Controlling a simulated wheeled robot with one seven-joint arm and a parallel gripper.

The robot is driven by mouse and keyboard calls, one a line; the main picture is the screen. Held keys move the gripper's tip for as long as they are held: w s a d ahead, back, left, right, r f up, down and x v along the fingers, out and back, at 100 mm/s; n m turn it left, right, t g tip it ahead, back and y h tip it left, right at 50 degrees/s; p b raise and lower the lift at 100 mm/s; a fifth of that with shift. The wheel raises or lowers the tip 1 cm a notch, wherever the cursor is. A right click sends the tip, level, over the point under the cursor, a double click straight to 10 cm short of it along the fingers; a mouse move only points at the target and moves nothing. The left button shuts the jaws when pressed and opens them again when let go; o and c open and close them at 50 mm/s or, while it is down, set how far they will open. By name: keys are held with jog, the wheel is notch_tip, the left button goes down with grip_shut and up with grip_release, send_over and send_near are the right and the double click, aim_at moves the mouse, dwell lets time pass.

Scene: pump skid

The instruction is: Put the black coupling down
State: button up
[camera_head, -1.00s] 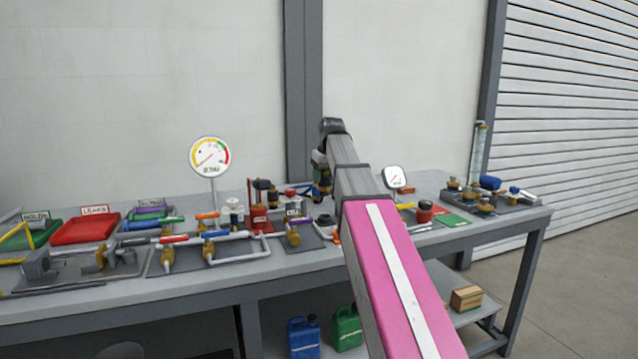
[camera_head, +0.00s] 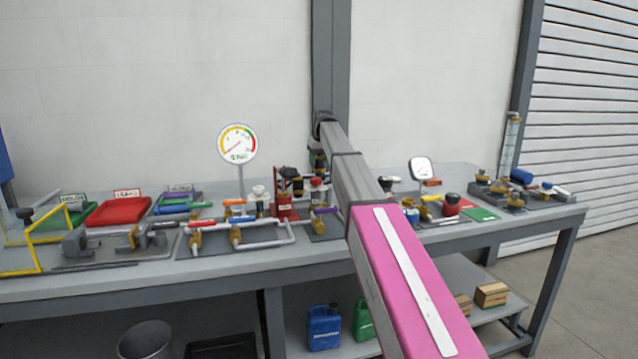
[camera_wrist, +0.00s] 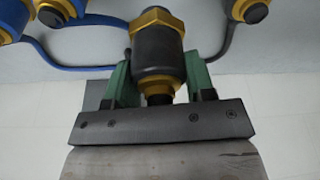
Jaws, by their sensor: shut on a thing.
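The black coupling (camera_wrist: 157,52), a dark cylinder with a brass hex collar, sits between the green fingers of my gripper (camera_wrist: 158,84) in the wrist view. The fingers are shut on it from both sides. In the head view my arm reaches over the bench (camera_head: 150,285) toward its back. The gripper there is small and partly hidden by my arm, and I cannot make out the coupling clearly. I cannot tell whether the coupling touches any surface.
In the wrist view, blue couplings (camera_wrist: 62,10) with brass rings and hoses lie at the upper left. Another dark, brass-ringed part (camera_wrist: 250,8) is at the upper right. In the head view, a round gauge (camera_head: 237,144), a red tray (camera_head: 119,212) and valve pipework crowd the bench.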

aim_at(319, 176)
notch_tip(319, 176, down, 7)
jog(key=shift+f, duration=0.15)
jog(key=shift+f, duration=0.1)
dwell(0.3)
jog(key=o, duration=1)
jog(key=v, duration=1.2)
jog(key=shift+s, duration=0.15)
